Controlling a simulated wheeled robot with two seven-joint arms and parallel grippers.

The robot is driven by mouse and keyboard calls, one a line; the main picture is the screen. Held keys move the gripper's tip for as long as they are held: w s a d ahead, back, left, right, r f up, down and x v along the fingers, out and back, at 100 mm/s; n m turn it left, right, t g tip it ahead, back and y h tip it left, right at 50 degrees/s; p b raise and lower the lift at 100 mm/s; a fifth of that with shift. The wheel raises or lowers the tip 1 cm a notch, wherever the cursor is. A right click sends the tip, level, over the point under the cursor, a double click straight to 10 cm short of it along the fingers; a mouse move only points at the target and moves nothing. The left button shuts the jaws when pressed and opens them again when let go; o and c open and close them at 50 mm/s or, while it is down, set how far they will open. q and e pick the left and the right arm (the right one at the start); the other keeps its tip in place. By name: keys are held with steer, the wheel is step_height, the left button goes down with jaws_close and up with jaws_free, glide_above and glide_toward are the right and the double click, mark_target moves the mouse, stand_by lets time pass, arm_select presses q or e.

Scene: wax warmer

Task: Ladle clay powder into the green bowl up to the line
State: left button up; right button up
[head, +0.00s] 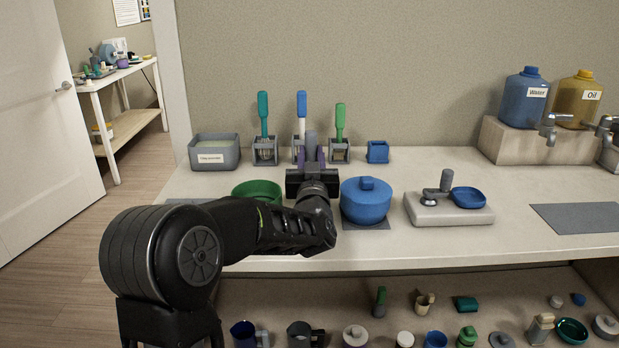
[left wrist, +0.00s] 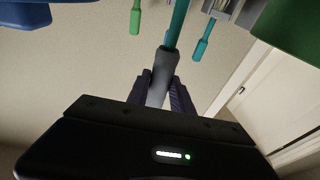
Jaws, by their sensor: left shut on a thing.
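The green bowl (head: 257,188) stands near the counter's front, partly hidden by my left arm; it also shows in the left wrist view (left wrist: 290,28). My left gripper (head: 312,160) is between the bowl and the blue lidded pot (head: 367,204). It is shut on a tool with a grey handle (left wrist: 164,68) and a teal shaft (left wrist: 178,22), probably the ladle; its far end is out of the wrist view. A grey labelled tub (head: 214,153) stands at the back left; its label is too small to read. The bowl's line and contents are hidden. My right gripper is not in view.
Teal, blue and green handled tools (head: 340,122) stand in grey holders along the back. A small blue box (head: 377,152) is beside them. A scale-like base with a blue dish (head: 469,197) and water (head: 526,96) and oil (head: 577,97) jugs are right. Clear counter lies between.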

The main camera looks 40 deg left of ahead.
arm_select(q)
jaws_close()
steer(key=shift+r, duration=0.15)
step_height(320, 180, up, 9)
steer(key=p, duration=0.5)
steer(key=shift+p, duration=0.4)
